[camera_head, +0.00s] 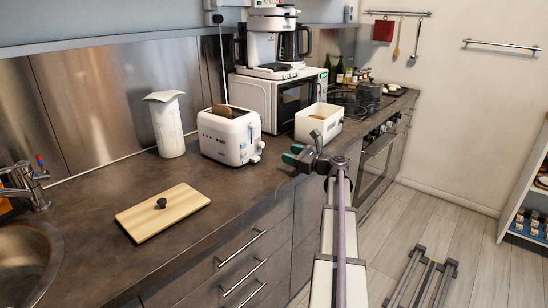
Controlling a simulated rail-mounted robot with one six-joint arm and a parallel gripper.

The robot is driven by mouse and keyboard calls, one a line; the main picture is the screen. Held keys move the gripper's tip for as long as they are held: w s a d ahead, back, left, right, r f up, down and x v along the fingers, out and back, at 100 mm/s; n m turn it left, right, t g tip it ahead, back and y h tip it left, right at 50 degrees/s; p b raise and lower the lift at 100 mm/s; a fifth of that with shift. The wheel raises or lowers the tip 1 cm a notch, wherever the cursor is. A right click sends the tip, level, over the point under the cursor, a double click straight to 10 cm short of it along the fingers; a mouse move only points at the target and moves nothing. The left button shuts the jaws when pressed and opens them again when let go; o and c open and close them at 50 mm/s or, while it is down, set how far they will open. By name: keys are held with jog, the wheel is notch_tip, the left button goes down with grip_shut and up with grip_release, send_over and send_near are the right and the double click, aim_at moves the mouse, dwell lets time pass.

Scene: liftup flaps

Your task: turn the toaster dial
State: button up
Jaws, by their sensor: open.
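A white toaster (222,142) stands on the dark countertop, with a slice of bread showing in its top slot. Its right end carries small knobs and a lever. The dial (261,146) appears to be among them, small and hard to make out. My gripper (292,153) is at the counter's front edge, to the right of the toaster. Its green-tipped fingers point left towards the toaster's control end, with a gap between them and the dial. It is open, holds nothing and touches nothing that I can see.
A cream box (319,122) stands behind my gripper, near a white microwave (282,98) with a coffee maker (271,42) on top. A wooden board (162,211) lies in front. The counter between board and gripper is clear.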

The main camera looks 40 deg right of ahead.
aim_at(263, 145)
jog(key=shift+r, duration=0.15)
jog(key=shift+w+a, duration=0.2)
jog(key=shift+w, duration=0.2)
jog(key=x, duration=1)
jog(key=shift+c, duration=0.5)
jog(key=c, duration=0.8)
jog(key=shift+c, duration=0.2)
